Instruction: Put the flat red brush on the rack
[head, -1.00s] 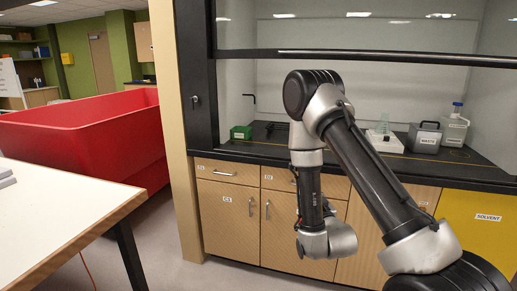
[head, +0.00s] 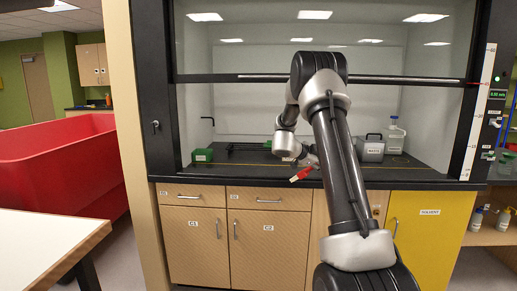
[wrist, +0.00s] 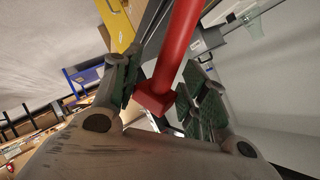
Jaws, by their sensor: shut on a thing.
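My gripper (head: 312,160) is at the front edge of the fume hood counter, right of centre. It is shut on the flat red brush (head: 301,174), which sticks out down and to the left with a pale end. In the wrist view the brush's red handle (wrist: 178,55) runs between the green-padded fingers of my gripper (wrist: 165,92). A low dark frame, which looks like the rack (head: 245,147), stands further back on the counter, left of my gripper and apart from the brush. Its details are too small to tell.
A green box (head: 202,155) sits at the counter's left. A grey waste container (head: 370,150) and a white jug (head: 395,137) stand at its right. The raised sash bar (head: 240,77) crosses above. A red bin (head: 50,160) and white table (head: 40,240) are at left.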

